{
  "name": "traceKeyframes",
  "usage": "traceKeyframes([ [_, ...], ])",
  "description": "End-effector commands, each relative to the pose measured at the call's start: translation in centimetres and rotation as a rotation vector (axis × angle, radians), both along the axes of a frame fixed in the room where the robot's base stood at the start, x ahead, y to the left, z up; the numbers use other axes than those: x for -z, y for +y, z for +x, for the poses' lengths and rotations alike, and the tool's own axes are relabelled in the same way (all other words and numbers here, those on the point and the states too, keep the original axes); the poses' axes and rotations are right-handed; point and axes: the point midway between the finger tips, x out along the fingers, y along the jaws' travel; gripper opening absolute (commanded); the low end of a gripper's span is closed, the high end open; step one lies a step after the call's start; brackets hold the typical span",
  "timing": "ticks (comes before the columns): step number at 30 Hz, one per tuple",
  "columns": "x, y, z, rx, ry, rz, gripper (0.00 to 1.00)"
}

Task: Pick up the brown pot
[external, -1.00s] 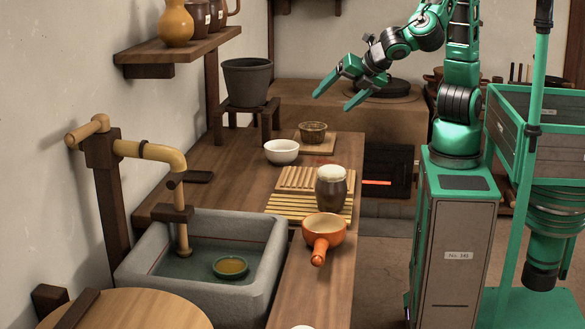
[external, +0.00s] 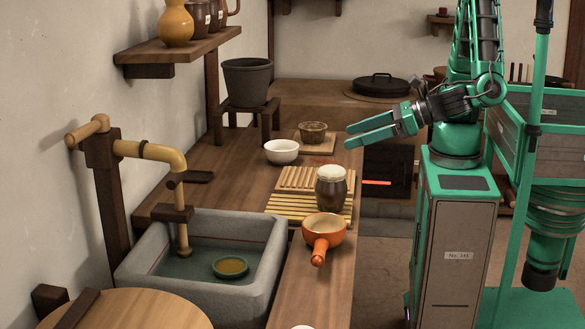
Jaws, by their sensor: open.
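The brown pot (external: 331,192) is a small dark brown jar with a pale cover on top. It stands upright at the right edge of the wooden counter, by a slatted bamboo mat (external: 285,207). My gripper (external: 348,137) is open and empty, its two green fingers pointing left. In the picture it is above and slightly right of the brown pot, apart from it. I cannot tell its exact depth from this view.
An orange handled pan (external: 323,230) stands just in front of the pot. A white bowl (external: 282,151) and a small brown basket-like bowl (external: 313,131) are behind it. A stone sink (external: 262,265) is at front left. A black lidded pan (external: 381,85) sits at the back.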

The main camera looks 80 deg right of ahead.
Motion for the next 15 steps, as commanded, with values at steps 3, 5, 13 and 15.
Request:
traceKeyframes([
  [3,3.2,-0.1,-0.1,-0.001,-0.002,-0.016,0.76],
  [5,4.7,0.0,-0.1,-0.002,-0.001,-0.016,0.76],
  [13,8.4,0.0,-0.1,-0.004,-0.001,-0.009,0.76],
  [15,8.8,0.0,0.2,-0.003,0.0,-0.009,0.76],
])
